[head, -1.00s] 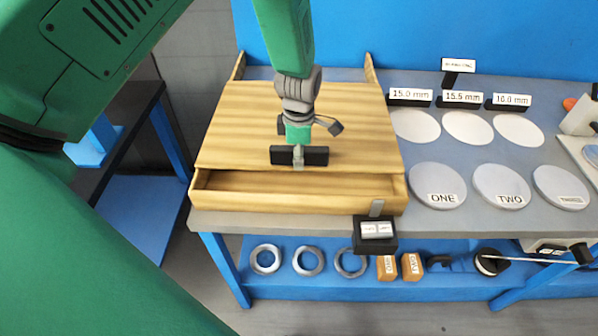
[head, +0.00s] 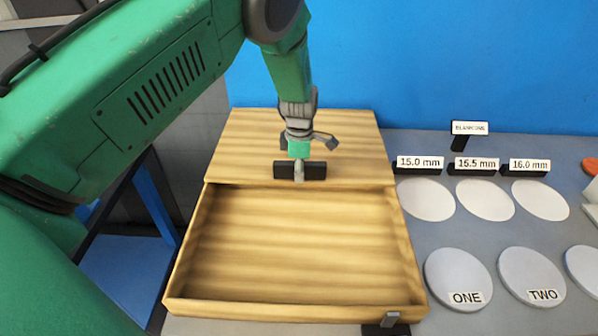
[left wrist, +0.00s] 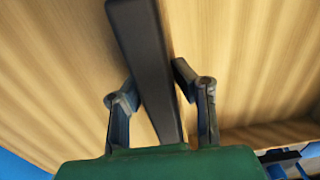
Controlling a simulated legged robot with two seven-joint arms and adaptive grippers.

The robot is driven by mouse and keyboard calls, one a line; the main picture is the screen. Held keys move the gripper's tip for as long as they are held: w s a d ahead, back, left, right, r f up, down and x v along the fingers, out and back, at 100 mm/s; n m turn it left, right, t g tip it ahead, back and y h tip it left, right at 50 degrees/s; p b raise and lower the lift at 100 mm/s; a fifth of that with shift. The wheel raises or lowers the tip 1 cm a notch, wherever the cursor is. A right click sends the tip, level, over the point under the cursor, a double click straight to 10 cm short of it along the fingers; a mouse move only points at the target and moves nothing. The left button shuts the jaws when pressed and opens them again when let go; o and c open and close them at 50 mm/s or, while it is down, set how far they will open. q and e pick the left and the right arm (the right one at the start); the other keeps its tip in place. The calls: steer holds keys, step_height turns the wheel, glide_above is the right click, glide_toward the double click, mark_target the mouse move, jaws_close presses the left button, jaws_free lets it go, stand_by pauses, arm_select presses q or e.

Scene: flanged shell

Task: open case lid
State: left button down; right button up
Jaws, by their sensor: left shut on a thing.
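The wooden case (head: 178,262) stands on the bench with its front part open, showing a bare wooden floor inside. Its wooden lid (head: 345,135) is at the back, and I cannot tell how far it is tilted. A black bar handle (head: 315,171) sits near the lid's front edge. My left gripper (head: 299,166) is shut on this handle. In the left wrist view the handle (left wrist: 142,50) runs between the two fingers, with the lid's wood grain behind. My right gripper is not in view.
Several pale discs (head: 457,277) lie on the grey bench right of the case, with thickness labels (head: 420,163) behind them. A blue wall (head: 430,60) rises behind the bench.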

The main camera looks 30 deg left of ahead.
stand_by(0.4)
arm_select(q)
steer(key=c, duration=1.3)
jaws_free()
steer(key=shift+c, duration=0.2)
step_height(320, 180, up, 12)
steer(key=shift+w+f, duration=0.1)
steer(key=shift+w, duration=0.05)
